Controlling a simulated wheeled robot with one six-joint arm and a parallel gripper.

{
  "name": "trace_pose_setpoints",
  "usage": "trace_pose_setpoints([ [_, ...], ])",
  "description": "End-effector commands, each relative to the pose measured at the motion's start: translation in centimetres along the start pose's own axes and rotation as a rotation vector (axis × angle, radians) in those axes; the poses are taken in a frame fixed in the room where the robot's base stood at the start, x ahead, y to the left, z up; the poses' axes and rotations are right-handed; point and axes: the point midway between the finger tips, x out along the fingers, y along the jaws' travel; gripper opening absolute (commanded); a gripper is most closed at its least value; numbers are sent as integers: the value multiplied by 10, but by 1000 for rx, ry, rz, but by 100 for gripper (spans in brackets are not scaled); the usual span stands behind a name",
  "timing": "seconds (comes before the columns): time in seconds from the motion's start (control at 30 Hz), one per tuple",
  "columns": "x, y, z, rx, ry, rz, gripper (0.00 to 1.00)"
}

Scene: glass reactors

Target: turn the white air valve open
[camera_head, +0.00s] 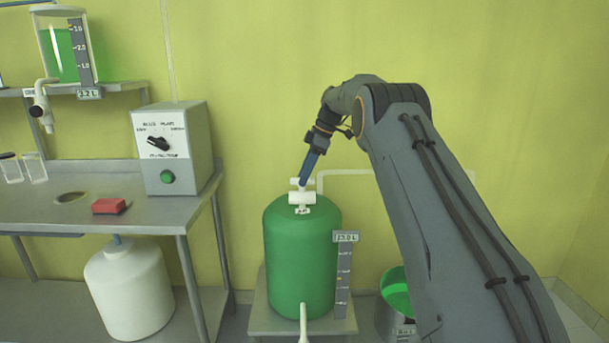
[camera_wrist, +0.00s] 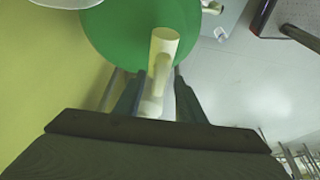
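The white air valve (camera_head: 302,198) sits on top of the green tank (camera_head: 300,255), with a small label under it. My gripper (camera_head: 304,183) reaches down to it from above, its blue fingers tilted. In the wrist view the pale valve handle (camera_wrist: 165,44) runs between the two dark fingers of my gripper (camera_wrist: 161,72). The fingers stand apart on either side of it, and a narrow gap seems to show beside each. The lower part of the valve is partly hidden between the fingers.
A white pipe (camera_head: 345,172) runs along the wall behind the valve. A level gauge (camera_head: 344,275) stands at the tank's right. A bucket (camera_head: 396,300) with green content is further right. A bench (camera_head: 110,212) with a control box (camera_head: 172,148) and red block (camera_head: 109,206) is left.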

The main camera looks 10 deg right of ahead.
Motion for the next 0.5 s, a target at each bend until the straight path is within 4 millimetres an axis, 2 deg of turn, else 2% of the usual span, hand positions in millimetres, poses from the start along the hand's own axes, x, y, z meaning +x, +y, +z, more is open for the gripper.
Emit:
trace_pose_setpoints([
  [0.27,-1,0,0,1,0,1,36],
  [0.37,-8,1,0,1,0,3,36],
  [0.5,-30,1,0,0,0,4,36],
])
